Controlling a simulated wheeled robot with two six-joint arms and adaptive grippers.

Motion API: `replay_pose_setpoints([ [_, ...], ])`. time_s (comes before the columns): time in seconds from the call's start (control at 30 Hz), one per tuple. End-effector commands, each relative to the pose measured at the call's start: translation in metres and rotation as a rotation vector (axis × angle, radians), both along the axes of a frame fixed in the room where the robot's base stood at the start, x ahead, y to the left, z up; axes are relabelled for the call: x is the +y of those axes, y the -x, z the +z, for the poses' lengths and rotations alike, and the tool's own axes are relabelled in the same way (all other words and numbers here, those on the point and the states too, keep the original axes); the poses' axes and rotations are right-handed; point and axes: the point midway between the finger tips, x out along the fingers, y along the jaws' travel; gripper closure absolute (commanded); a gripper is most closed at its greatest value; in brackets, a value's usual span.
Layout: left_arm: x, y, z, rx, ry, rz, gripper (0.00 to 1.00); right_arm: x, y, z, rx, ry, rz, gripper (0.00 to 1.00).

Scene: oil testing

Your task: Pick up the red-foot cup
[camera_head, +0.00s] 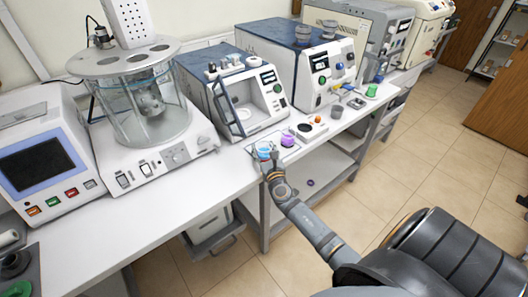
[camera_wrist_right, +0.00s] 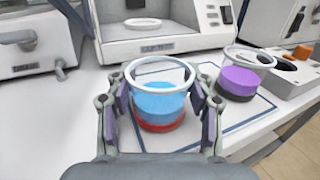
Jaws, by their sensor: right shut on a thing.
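The red-foot cup (camera_wrist_right: 160,105) is a clear cup with blue liquid and a red base. In the right wrist view it stands upright between the fingers of my right gripper (camera_wrist_right: 158,112), which is shut on it. In the head view the cup (camera_head: 263,147) is near the table's front edge, with my right gripper (camera_head: 268,163) reaching it from the front. I cannot tell whether its base still touches the table. My left gripper is not in view.
A cup with purple liquid (camera_wrist_right: 240,78) and a dark base stands just right of the red-foot cup. An open-fronted machine (camera_head: 245,95) stands behind. The white table (camera_head: 190,200) is clear to the left, and a glass-vessel apparatus (camera_head: 145,105) stands further left.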

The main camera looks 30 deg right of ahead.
Motion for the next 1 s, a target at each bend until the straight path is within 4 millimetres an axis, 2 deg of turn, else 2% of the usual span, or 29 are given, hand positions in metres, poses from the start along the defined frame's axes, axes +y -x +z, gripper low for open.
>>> replay_pose_setpoints([
  [0.13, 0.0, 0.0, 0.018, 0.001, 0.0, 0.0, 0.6, 0.0, 0.0, 0.025, -0.003, 0.001, 0.0, 0.81],
  [0.3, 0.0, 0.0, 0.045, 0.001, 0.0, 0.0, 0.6, 0.0, 0.0, 0.068, -0.003, 0.0, 0.001, 0.81],
  [0.5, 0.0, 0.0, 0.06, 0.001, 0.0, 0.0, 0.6, 0.0, 0.0, 0.097, -0.002, 0.001, 0.0, 0.81],
  [1.0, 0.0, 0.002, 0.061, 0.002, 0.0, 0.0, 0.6, 0.0, 0.0, 0.101, -0.001, 0.0, 0.0, 0.81],
])
